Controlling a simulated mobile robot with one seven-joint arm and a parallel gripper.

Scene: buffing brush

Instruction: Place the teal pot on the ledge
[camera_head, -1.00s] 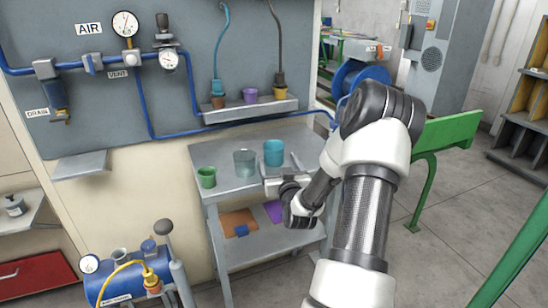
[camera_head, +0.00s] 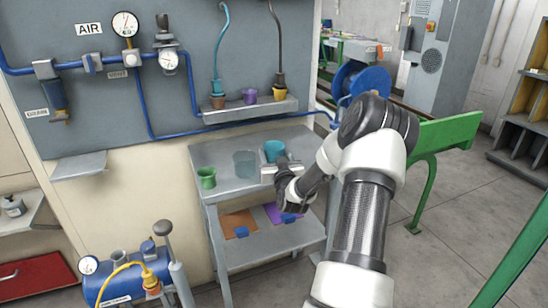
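The teal pot (camera_head: 274,150) stands on the right part of the grey cart's top (camera_head: 226,183). My gripper (camera_head: 276,166) is right at its near side, and my wrist hides the pot's lower part. I cannot tell whether the fingers are around the pot or shut on it. The ledge (camera_head: 222,115) is a narrow grey shelf on the panel above the cart. It holds a brown pot (camera_head: 218,102), a purple pot (camera_head: 250,96) and a yellow pot (camera_head: 279,94).
A green pot (camera_head: 207,178) and a grey-blue translucent container (camera_head: 244,163) stand left of the teal pot. A blue hose (camera_head: 222,50) and a dark hose (camera_head: 277,45) hang over the ledge. A blue pipe (camera_head: 180,136) runs below it.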

